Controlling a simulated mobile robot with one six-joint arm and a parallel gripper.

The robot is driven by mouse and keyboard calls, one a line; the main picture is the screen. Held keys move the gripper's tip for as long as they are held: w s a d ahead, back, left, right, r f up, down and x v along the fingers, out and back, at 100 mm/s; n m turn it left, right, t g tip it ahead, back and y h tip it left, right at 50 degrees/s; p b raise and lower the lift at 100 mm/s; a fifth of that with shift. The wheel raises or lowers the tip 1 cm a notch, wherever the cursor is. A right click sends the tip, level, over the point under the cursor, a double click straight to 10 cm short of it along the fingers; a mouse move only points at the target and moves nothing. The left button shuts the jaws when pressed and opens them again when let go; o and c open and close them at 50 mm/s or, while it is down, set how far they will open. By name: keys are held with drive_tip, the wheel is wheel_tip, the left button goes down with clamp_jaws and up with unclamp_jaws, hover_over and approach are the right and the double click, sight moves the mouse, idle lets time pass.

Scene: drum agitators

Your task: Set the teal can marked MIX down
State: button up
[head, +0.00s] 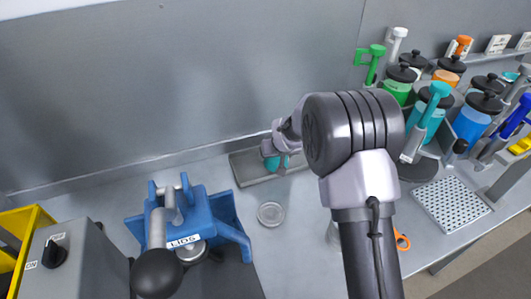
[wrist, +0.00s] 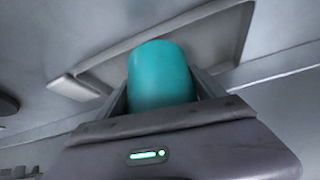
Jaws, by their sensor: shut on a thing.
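My gripper (head: 279,148) is shut on a teal can (head: 272,163), which shows as a small teal patch in the head view. In the wrist view the teal can (wrist: 160,75) stands up between the two fingers. No MIX marking shows on the side I see. The can is over or in a shallow grey tray (head: 246,180) by the back wall; I cannot tell whether it touches the tray floor. The tray's rim (wrist: 75,88) also shows behind the can in the wrist view. My arm hides part of the tray's right side.
A round grey disc (head: 271,214) lies in front of the tray. Lidded bottles, including a blue one (head: 473,122), fill a rack at right beside a perforated plate (head: 452,205).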

drive_tip(key=w+a, duration=0.1)
drive_tip(key=a, duration=0.1)
drive_tip(key=w+a+f, duration=0.1)
drive_tip(key=w+a, duration=0.1)
drive_tip(key=shift+b, duration=0.3)
drive_tip(key=shift+w+f+b, duration=0.15)
drive_tip(key=shift+f+b, duration=0.4)
drive_tip(key=shift+f, duration=1.05)
